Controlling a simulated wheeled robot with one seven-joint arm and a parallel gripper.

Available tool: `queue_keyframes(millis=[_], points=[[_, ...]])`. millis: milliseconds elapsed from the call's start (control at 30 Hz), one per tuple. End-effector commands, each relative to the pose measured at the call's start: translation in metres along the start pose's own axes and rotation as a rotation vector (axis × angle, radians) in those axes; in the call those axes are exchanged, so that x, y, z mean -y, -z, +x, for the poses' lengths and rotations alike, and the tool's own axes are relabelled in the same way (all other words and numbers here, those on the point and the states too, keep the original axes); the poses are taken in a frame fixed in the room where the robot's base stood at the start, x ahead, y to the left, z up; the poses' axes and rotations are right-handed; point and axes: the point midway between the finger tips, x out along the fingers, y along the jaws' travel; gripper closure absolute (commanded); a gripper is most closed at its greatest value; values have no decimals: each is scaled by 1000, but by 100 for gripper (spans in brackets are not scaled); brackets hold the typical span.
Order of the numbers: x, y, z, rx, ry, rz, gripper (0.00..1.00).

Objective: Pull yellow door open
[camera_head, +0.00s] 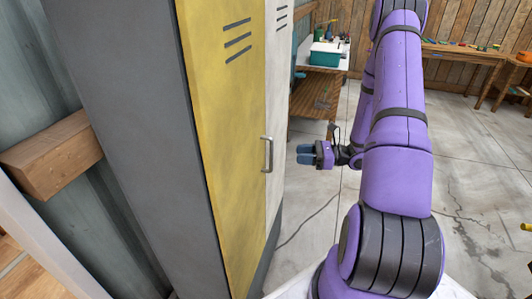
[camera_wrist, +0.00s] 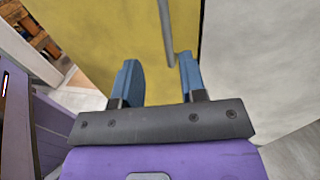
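The yellow door (camera_head: 225,130) is the left door of a grey locker and looks closed; it also fills the upper middle of the wrist view (camera_wrist: 115,40). Its metal bar handle (camera_head: 268,155) stands upright near the door's right edge. My gripper (camera_head: 305,154) is to the right of the handle at about its height, with a gap between them. In the wrist view the two blue fingers are spread apart and empty, and the handle (camera_wrist: 166,30) shows ahead, its lower end between the fingertip directions, nearer the right finger.
A white door (camera_head: 275,100) adjoins the yellow one; it also shows in the wrist view (camera_wrist: 260,70). A workbench with a teal box (camera_head: 326,54) stands behind. A wooden beam (camera_head: 55,155) is left of the locker. Cracked concrete floor (camera_head: 310,225) is open around my arm.

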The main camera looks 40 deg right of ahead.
Motion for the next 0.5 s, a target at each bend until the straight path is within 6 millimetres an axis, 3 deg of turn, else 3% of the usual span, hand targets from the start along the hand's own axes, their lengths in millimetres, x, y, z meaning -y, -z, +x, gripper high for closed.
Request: queue_keyframes(millis=[233,500], points=[[4,10,1,17,41,24,62],[4,9,44,16,35,23,62]])
